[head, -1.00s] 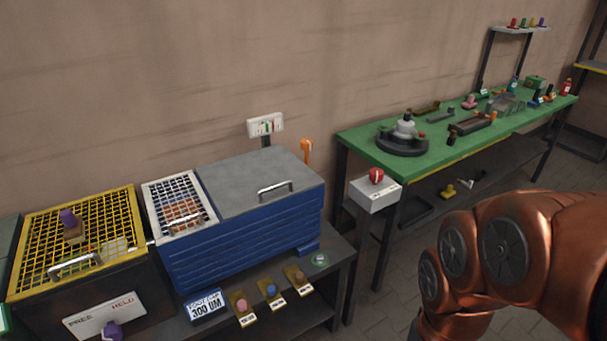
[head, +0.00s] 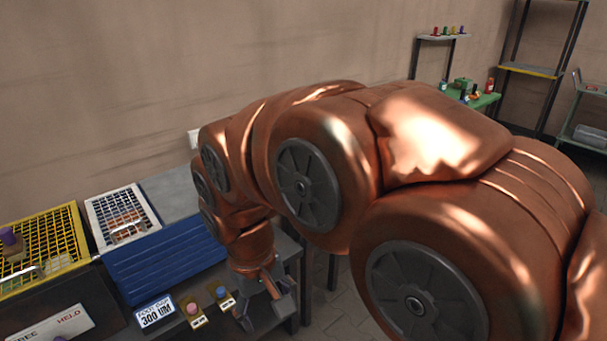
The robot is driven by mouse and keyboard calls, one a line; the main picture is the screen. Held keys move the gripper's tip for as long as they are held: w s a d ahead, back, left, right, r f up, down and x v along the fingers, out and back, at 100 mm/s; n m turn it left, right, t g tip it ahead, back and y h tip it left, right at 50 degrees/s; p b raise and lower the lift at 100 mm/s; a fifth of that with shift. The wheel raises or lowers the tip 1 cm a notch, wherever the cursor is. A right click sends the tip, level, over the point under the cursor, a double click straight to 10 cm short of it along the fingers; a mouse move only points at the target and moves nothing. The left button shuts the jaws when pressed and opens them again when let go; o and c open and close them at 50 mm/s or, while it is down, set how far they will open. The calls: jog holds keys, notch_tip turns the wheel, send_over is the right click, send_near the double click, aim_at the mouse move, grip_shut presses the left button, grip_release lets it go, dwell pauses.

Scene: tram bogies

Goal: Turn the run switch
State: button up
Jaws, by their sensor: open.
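A row of small knobs on plates stands on the ledge in front of the blue machine. A pink knob (head: 193,309) and a blue knob (head: 221,293) show, each with a small label that I cannot read. I cannot tell which control is the run switch. My gripper (head: 264,308) points down, fingers apart, just right of the blue knob. It and my arm hide the ledge where a brown knob and a green-ringed button showed before. I see nothing between the fingers, and contact with any knob is unclear.
The blue machine (head: 165,262) has a white mesh lid (head: 123,216). A yellow mesh cage (head: 78,235) stands left, above a FREE/HELD plate (head: 55,328). A 300 UM sign (head: 155,312) stands left of the knobs. My arm hides most of the green bench (head: 488,101).

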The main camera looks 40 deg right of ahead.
jog(key=w+d+m+t+h+b, duration=0.1)
jog(key=w+d+m, duration=0.1)
jog(key=w+d, duration=0.6)
jog(key=w+d+m+h+b, duration=0.1)
jog(key=w+d+m+b, duration=0.3)
jog(key=w, duration=0.8)
jog(key=w+d+m+t+h+p, duration=0.1)
jog(key=w+d+h, duration=0.1)
jog(key=w+d, duration=0.6)
jog(key=w+d+f+m+h+b, duration=0.2)
jog(key=w+d+m, duration=0.2)
jog(key=w+d, duration=0.6)
jog(key=shift+w+d+f+m+h+b, duration=0.1)
jog(key=shift+w+d+f+m+h, duration=0.65)
jog(key=shift+d, duration=2.4)
jog(key=shift+w+d+f+m+b, duration=0.15)
jog(key=shift+d+f+m, duration=0.65)
jog(key=shift+d+f, duration=1.85)
jog(key=shift+w+d+f+m+h+b, duration=0.1)
jog(key=shift+w+d+f+m+h, duration=0.5)
jog(key=shift+d, duration=3.05)
jog(key=shift+s+f+y, duration=0.25)
jog(key=shift+s, duration=0.05)
jog(key=c, duration=1.2)
